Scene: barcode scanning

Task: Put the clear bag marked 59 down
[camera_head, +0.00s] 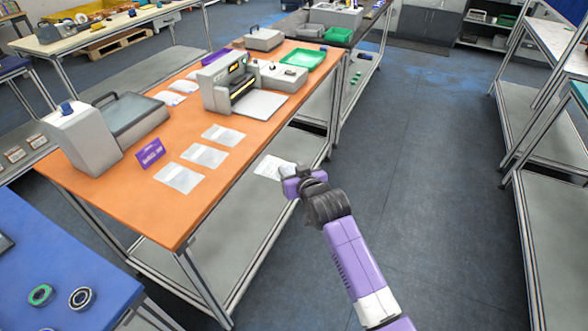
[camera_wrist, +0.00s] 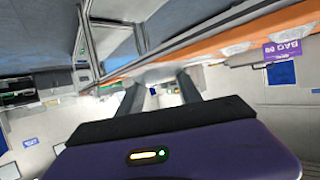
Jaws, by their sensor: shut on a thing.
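My gripper (camera_head: 286,175) is shut on a clear bag (camera_head: 270,166) and holds it out past the right edge of the orange table (camera_head: 130,190). In the head view the bag is pale and flat, with small print too small to read, so I cannot confirm the 59. In the wrist view the two fingers of my gripper (camera_wrist: 158,84) point ahead with a pale strip between their tips, and I cannot make out the bag's marking there.
Several clear bags lie flat on the orange table, including a near one (camera_head: 180,178) beside a purple sign (camera_head: 150,152). A grey printer-like machine (camera_head: 226,82), a grey scale-like device (camera_head: 83,138) and a green tray (camera_head: 303,59) stand there. Floor to the right is clear.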

